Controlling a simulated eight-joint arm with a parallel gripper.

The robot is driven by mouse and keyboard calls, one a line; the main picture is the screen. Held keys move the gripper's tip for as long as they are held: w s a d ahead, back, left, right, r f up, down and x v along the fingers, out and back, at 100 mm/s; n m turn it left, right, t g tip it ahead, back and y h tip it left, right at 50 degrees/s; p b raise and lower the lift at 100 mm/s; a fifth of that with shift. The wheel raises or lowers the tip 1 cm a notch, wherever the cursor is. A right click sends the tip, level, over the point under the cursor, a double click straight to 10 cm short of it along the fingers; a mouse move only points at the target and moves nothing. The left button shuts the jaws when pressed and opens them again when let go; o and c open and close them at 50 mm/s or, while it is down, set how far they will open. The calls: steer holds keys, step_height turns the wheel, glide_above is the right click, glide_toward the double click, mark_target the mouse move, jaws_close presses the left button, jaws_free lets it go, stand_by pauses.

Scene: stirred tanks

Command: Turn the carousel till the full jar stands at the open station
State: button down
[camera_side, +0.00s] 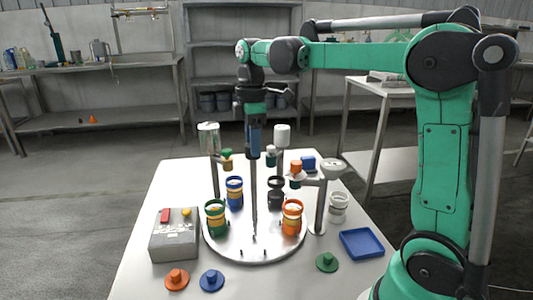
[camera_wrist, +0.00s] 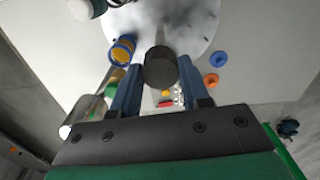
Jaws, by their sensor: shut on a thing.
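The carousel (camera_side: 235,245) is a round pale metal disc on the table. Green (camera_side: 216,217), blue (camera_side: 235,192), orange (camera_side: 291,217) and dark (camera_side: 276,192) rimmed jars stand around it. Yellow or orange bands show on the first three; I cannot tell which jar is full. A thin post (camera_side: 254,200) rises from the disc's middle. My gripper (camera_side: 253,152) is above it, its blue fingers shut on a dark round knob (camera_wrist: 160,67) in the wrist view. Posts with coloured outlets stand at left (camera_side: 211,150), back (camera_side: 282,135) and right (camera_side: 321,205). I cannot tell which station is open.
A grey box (camera_side: 174,240) with a red switch and yellow button stands at left. Orange (camera_side: 176,278), blue (camera_side: 211,280) and green (camera_side: 327,262) lids lie in front. A blue tray (camera_side: 362,243) and white jar (camera_side: 338,207) are at right.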

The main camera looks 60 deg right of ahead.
steer(key=shift+n, duration=4.1)
steer(key=shift+w+n, duration=0.1)
steer(key=shift+n, duration=4.1)
steer(key=shift+c, duration=2.1)
jaws_free()
